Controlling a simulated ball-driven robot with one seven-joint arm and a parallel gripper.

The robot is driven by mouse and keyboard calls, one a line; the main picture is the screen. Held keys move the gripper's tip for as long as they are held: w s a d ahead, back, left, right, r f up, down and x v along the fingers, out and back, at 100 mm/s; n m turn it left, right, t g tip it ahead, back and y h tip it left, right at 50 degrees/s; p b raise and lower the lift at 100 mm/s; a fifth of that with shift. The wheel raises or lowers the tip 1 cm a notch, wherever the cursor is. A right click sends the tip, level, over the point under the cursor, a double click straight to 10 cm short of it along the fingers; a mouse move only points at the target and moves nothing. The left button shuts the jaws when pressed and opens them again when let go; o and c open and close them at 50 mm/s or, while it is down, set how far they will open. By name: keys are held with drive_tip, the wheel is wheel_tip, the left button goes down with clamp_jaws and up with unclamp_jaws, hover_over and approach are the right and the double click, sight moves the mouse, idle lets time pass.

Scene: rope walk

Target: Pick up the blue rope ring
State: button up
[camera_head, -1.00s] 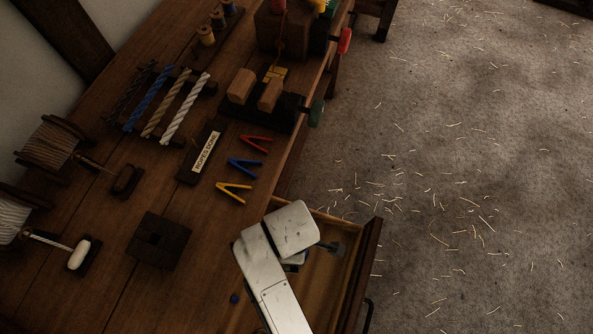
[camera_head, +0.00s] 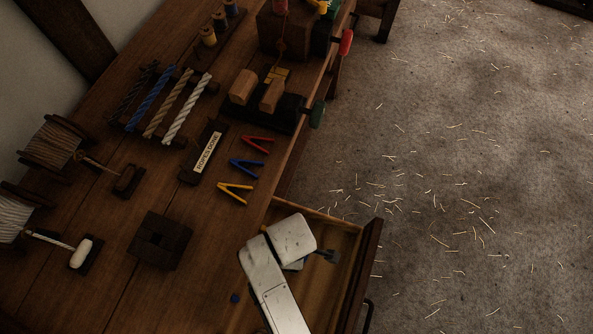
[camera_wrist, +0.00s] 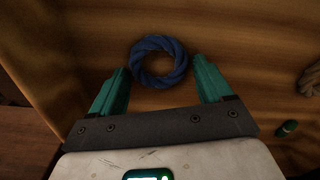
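The blue rope ring (camera_wrist: 159,61) lies flat on a bare wooden surface in the wrist view, which looks like the drawer floor. My gripper (camera_wrist: 160,66) is open, with one teal finger on each side of the ring. The ring appears between and slightly beyond the fingertips. I cannot tell how far above it they are. In the head view my gripper (camera_head: 327,256) is over the open drawer (camera_head: 345,285), and my arm hides the ring there.
A tan rope piece (camera_wrist: 311,78) and a small green item (camera_wrist: 287,128) lie to the right in the wrist view. The floor at right is open.

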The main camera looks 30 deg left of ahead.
drive_tip(key=c, duration=0.7)
drive_tip(key=shift+o, duration=0.2)
drive_tip(key=shift+r, duration=0.65)
drive_tip(key=s+d+r+p, duration=0.1)
drive_tip(key=s+d+r, duration=0.9)
drive_tip(key=r, duration=0.2)
